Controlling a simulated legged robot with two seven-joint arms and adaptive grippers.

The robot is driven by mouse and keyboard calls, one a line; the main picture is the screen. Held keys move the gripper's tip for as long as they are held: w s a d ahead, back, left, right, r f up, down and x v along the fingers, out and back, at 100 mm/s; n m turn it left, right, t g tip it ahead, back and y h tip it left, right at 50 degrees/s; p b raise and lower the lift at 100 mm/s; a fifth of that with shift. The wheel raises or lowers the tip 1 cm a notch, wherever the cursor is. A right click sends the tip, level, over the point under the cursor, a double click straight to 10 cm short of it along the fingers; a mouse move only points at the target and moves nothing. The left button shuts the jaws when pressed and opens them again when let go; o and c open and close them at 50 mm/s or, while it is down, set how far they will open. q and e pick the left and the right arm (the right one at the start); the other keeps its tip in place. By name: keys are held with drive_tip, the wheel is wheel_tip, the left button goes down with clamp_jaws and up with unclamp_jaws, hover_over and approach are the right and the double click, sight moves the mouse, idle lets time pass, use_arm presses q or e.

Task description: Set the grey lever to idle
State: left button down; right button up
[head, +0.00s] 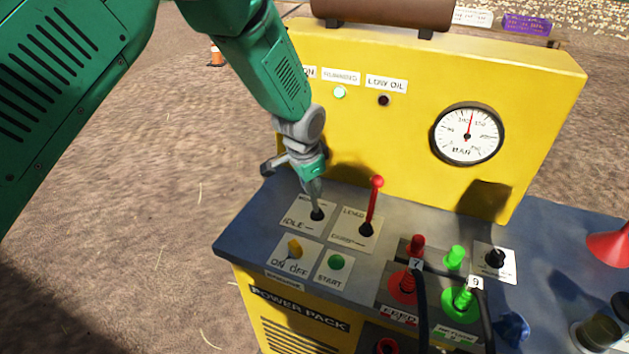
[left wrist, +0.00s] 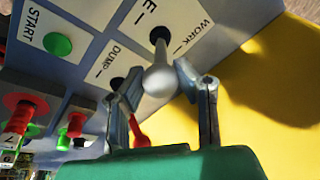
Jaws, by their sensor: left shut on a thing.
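The grey lever (head: 317,200) rises from a black socket on the plate marked IDLE (head: 297,224) at its near side. The other label, WORK, reads in the left wrist view. My left gripper (head: 312,180) comes down on the lever from above and hides its top in the head view. In the left wrist view the pale round knob of the grey lever (left wrist: 159,80) sits between the two fingertips, with my left gripper (left wrist: 157,88) shut on it. Its exact tilt between the labels is hard to tell. My right gripper is not in view.
A red lever (head: 372,203) stands close to the right on the load/dump plate. The yellow on/off switch (head: 294,249) and green start button (head: 336,262) are nearer. Hose couplings (head: 463,300) lie right. A yellow panel with a gauge (head: 467,134) and lit green running lamp (head: 340,93) stands behind.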

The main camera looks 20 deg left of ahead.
use_arm(q)
drive_tip(key=shift+s+d, duration=0.15)
drive_tip(key=shift+s+a+f, duration=0.2)
drive_tip(key=shift+f, duration=0.05)
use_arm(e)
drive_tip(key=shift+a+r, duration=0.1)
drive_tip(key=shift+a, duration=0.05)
use_arm(q)
drive_tip(key=c, duration=1.2)
unclamp_jaws()
drive_tip(key=shift+r, duration=0.15)
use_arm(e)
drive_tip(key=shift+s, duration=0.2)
use_arm(q)
drive_tip(key=shift+r, duration=0.2)
drive_tip(key=v, duration=1.1)
drive_tip(key=shift+s+r, duration=0.15)
drive_tip(key=shift+r, duration=0.15)
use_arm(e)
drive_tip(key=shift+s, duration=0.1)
